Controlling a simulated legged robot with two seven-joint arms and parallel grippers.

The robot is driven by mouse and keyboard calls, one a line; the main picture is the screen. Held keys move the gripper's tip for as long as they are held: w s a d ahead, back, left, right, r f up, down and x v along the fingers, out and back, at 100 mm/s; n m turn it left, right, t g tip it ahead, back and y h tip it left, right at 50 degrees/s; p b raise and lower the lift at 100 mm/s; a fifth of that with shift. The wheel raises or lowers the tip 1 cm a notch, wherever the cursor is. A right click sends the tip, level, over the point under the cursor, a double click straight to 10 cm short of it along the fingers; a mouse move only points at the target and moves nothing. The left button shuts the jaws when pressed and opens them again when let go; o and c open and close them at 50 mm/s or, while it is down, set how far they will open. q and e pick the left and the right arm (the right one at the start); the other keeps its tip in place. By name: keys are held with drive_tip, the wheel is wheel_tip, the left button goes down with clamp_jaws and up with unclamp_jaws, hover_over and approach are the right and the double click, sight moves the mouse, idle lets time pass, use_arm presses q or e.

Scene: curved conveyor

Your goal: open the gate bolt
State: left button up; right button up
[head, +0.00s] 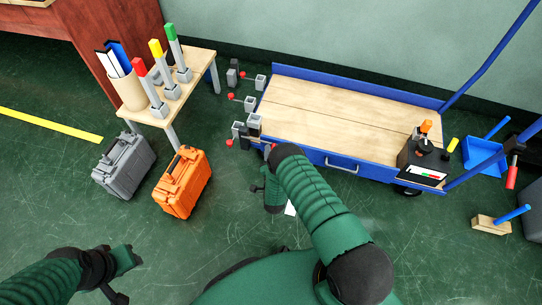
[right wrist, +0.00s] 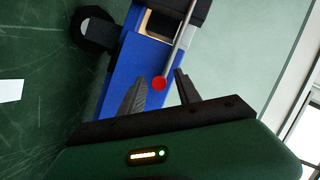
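The gate bolts are grey blocks with red-tipped rods at the left end of a low blue cart with a wooden deck (head: 330,108). A far red knob (head: 231,96), a middle one and a near one (head: 229,142) show in the head view. In the right wrist view a red knob (right wrist: 159,82) on a thin metal rod appears between the tips of my right gripper (right wrist: 162,76). Its two dark fingers are apart; contact with the knob cannot be told. My left gripper (head: 124,277) is low at left, away from the cart; its fingers are unclear.
An orange case (head: 182,184) and a grey case (head: 124,165) stand on the floor left of the cart. A small wooden table (head: 190,88) holds coloured-handled tools. A black box (head: 424,160) sits on the deck's right end. Floor in front is mostly clear.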

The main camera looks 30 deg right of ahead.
drive_tip(key=shift+w+d+f, duration=0.25)
drive_tip(key=shift+w+d, duration=0.3)
drive_tip(key=shift+a+r, duration=0.1)
drive_tip(key=shift+a, duration=0.05)
drive_tip(key=c, duration=0.4)
clamp_jaws()
idle(0.5)
